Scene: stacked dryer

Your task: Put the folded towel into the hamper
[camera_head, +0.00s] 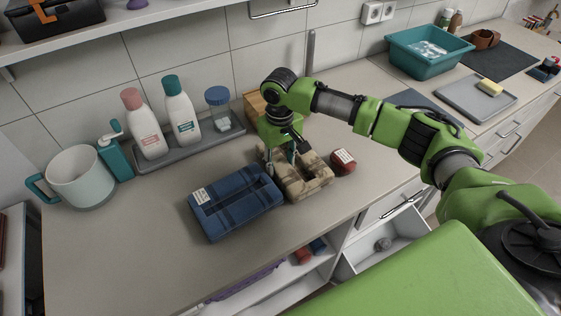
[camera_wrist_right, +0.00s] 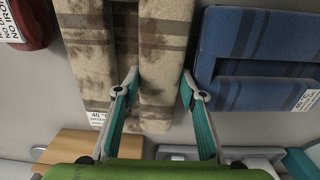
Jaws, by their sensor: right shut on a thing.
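A beige-brown striped folded towel (camera_head: 312,183) with dark stains and a small label lies on the counter. It also shows in the right wrist view (camera_wrist_right: 87,60). My right gripper (camera_head: 281,163) points down at it, its fingers on either side of one thick fold and shut on it. The fingers show in the right wrist view (camera_wrist_right: 160,82). A blue striped folded cloth (camera_head: 236,203) with a white label lies just left of it, also in the right wrist view (camera_wrist_right: 255,85). I cannot make out a hamper. My left gripper is not in view.
A dark red labelled item (camera_head: 343,161) sits right of the towel. Behind are bottles on a grey tray (camera_head: 205,140) and a wooden block (camera_head: 254,108). A white mug (camera_head: 80,178) stands left; a teal basin (camera_head: 405,60) back right. An open drawer (camera_head: 375,262) lies below the counter edge.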

